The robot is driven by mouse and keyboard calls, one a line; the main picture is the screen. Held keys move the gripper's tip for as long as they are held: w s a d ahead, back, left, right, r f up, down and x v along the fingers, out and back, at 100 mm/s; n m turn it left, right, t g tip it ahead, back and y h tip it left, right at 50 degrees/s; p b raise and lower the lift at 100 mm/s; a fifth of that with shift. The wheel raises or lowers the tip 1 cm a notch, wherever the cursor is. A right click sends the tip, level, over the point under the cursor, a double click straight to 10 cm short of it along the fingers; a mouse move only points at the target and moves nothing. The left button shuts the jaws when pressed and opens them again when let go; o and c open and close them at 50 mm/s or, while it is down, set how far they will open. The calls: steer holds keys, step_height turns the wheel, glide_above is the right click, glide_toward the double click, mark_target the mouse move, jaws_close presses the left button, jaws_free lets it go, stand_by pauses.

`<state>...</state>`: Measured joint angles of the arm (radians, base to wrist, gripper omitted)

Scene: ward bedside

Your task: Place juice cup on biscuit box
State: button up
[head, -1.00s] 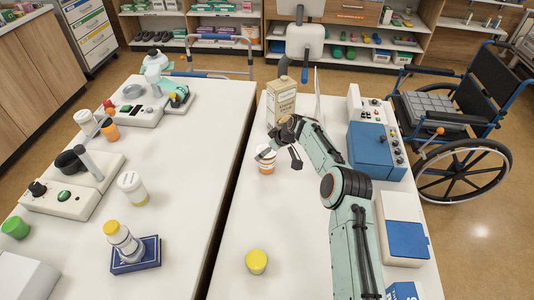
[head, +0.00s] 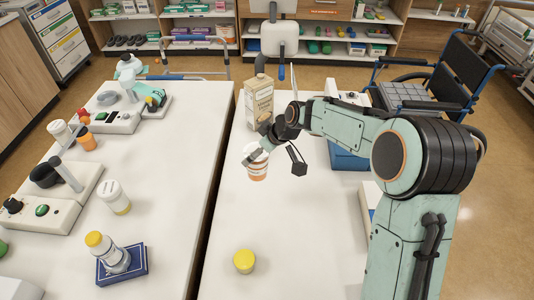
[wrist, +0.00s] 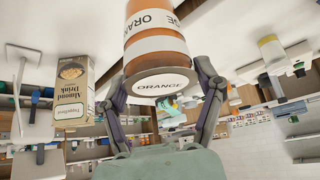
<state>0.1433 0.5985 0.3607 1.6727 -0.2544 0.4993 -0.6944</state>
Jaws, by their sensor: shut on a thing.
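The juice cup (head: 257,170) is orange and white with a white top. It stands out upright in the head view, on the right-hand table's left side, in front of a drink carton. In the wrist view the juice cup (wrist: 157,45) fills the top middle, and its label reads ORANGE. My gripper (head: 257,155) is shut on the cup, with a finger on either side in the wrist view (wrist: 163,88). I cannot tell whether the cup's base clears the table. I cannot identify a biscuit box; a dark blue box (head: 136,266) lies on the left table under a yellow-capped bottle.
An almond drink carton (head: 259,104) stands behind the cup. A yellow-lidded jar (head: 244,262) stands at the table's front. A blue device (head: 347,158) is partly behind my arm. A gap (head: 207,195) separates the tables. The white surface between cup and jar is clear.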

steer(key=shift+s+d+r, duration=0.1)
steer(key=shift+s+r, duration=0.1)
steer(key=shift+s, duration=0.2)
steer(key=shift+s+n, duration=0.2)
steer(key=shift+n, duration=0.2)
steer(key=s+a+f+n+g+y, duration=0.1)
steer(key=s+f+n+g, duration=0.15)
steer(key=s, duration=0.25)
steer(key=s+d+r+m+t+h, duration=0.1)
steer(key=s+d+r+m+t, duration=0.15)
steer(key=s+d, duration=0.7)
steer(key=s+d+r+m+t+h, duration=0.1)
steer(key=s+d+r+m, duration=0.4)
steer(key=d, duration=0.7)
steer(key=s+d+m+t+h, duration=0.1)
steer(key=s+d+m+h, duration=0.1)
steer(key=s+d, duration=0.8)
steer(key=f, duration=0.2)
steer(key=d+f, duration=0.1)
steer(key=f, duration=0.2)
steer(key=w+f, duration=0.1)
steer(key=f, duration=0.1)
steer(key=shift+d+f, duration=0.15)
steer(key=shift+f, duration=0.15)
steer(key=o, duration=1.2)
steer(key=shift+f, duration=0.15)
